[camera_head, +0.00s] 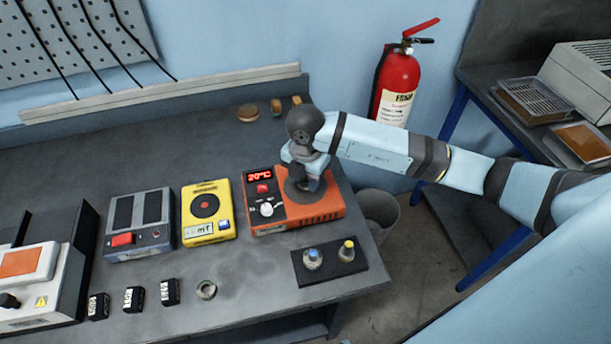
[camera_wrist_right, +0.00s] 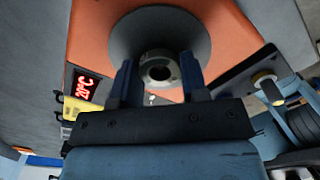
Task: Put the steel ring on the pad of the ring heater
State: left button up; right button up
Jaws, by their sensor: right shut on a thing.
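The ring heater (camera_head: 318,212) is an orange box at the right of the bench, with a red 20°C display and a white knob. Its round dark grey pad (camera_head: 293,192) is partly hidden under my right gripper (camera_head: 304,184). In the right wrist view the pad (camera_wrist_right: 128,35) lies right behind the fingertips. My right gripper (camera_wrist_right: 160,78) is shut on a grey steel ring (camera_wrist_right: 161,56), with one finger on each side of it. The ring appears over the pad; I cannot tell whether it touches. My left gripper is not in view.
Another grey ring (camera_head: 206,290) lies at the bench front, right of several small black blocks (camera_head: 133,299). A yellow device (camera_head: 207,228) stands left of the heater. A black holder (camera_head: 343,266) with two capped pieces is in front. A fire extinguisher (camera_head: 397,80) hangs behind.

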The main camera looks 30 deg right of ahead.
aim_at(305, 183)
jog(key=shift+f, duration=0.15)
jog(key=o, duration=1)
jog(key=shift+r, duration=0.4)
notch_tip(305, 183, up, 12)
jog(key=shift+f+b, duration=0.2)
jog(key=shift+b, duration=0.3)
